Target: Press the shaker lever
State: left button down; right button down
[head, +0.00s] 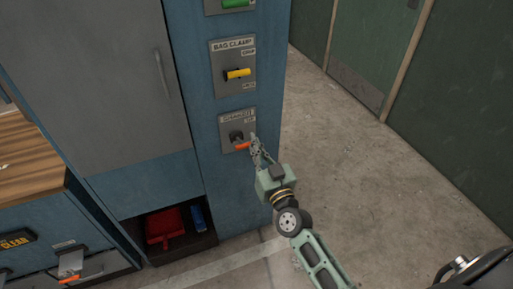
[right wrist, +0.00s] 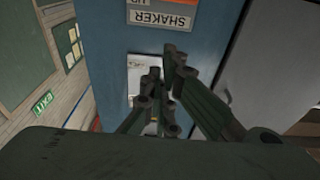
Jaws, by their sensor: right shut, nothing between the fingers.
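The shaker lever (head: 242,146) has a red-orange handle on a dark hub. It is on a grey plate (head: 226,118), the lowest of the plates on the blue cabinet column. The plate's lettering is blurred in the head view, but a SHAKER label (right wrist: 172,20) reads clearly in the right wrist view. My right gripper (head: 254,141) is shut and empty, its fingertips close to the right end of the handle. I cannot tell whether they touch it. In the right wrist view, the fingers (right wrist: 165,78) cover part of a pale plate (right wrist: 141,72). My left gripper is out of view.
Above is the BAG CLAMP plate with a yellow lever (head: 238,73), and a green control (head: 235,3) higher up. A grey cabinet door (head: 105,70) is at left. A low shelf holds a red item (head: 164,226) and a blue one (head: 198,217). Concrete floor (head: 345,150) is clear at right.

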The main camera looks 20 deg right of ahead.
aim_at(240, 141)
jog(key=w+r, duration=0.1)
jog(key=w, duration=0.7)
jog(key=shift+s+a+f+b, duration=0.1)
jog(key=shift+s+f+b, duration=0.15)
jog(key=shift+f, duration=0.4)
jog(key=shift+s+d+f+b, duration=0.1)
jog(key=shift+s+f+b, duration=0.2)
jog(key=shift+f, duration=0.4)
jog(key=shift+s+a+f+b, duration=0.1)
jog(key=shift+s+f+b, duration=0.15)
jog(key=shift+f, duration=0.4)
jog(key=shift+w+f, duration=0.1)
